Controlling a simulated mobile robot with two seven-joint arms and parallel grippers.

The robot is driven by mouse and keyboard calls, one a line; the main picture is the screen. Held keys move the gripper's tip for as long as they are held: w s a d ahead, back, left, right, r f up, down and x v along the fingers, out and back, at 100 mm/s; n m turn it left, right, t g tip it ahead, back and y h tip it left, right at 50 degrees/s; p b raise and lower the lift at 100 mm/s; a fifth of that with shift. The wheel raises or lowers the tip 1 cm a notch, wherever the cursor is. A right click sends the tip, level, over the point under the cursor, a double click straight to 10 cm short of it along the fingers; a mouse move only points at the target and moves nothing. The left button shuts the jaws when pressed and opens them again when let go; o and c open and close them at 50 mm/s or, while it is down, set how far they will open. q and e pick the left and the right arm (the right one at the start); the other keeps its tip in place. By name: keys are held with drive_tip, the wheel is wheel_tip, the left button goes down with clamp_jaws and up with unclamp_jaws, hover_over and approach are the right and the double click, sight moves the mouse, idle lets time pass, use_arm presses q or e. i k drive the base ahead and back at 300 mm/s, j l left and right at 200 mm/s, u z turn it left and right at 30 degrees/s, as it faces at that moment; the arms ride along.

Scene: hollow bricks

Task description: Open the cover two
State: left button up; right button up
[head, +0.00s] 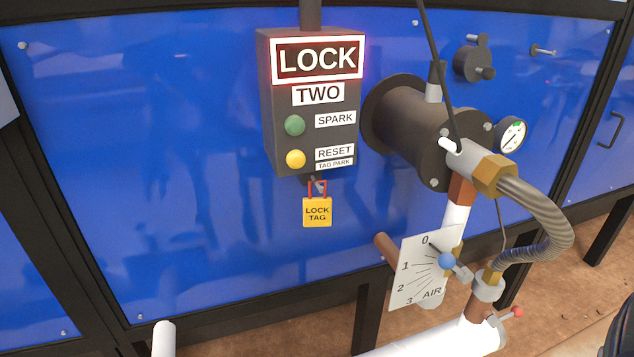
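A dark box labelled TWO (318,93) hangs on the blue panel. Its LOCK sign (318,61) glows red around the edge. Below are a green SPARK button (295,125) and a yellow RESET button (295,159). A yellow lock tag (317,212) with a red shackle hangs under the box. To the right, a dark flanged cylinder (405,120) sticks out of the panel. A small dark round fitting (474,62) sits at upper right. No part is labelled as a cover, so I cannot tell which one it is. Neither gripper is in view.
A pressure gauge (512,135), a brass nut (494,174) and a ribbed hose (550,235) stand out at the right. A red-tipped handle (517,312) sits on the white pipe (455,340).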

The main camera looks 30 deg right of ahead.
sight(477, 66)
drive_tip(key=z, duration=1.85)
drive_tip(key=i+l+u, duration=0.1)
drive_tip(key=l, duration=0.3)
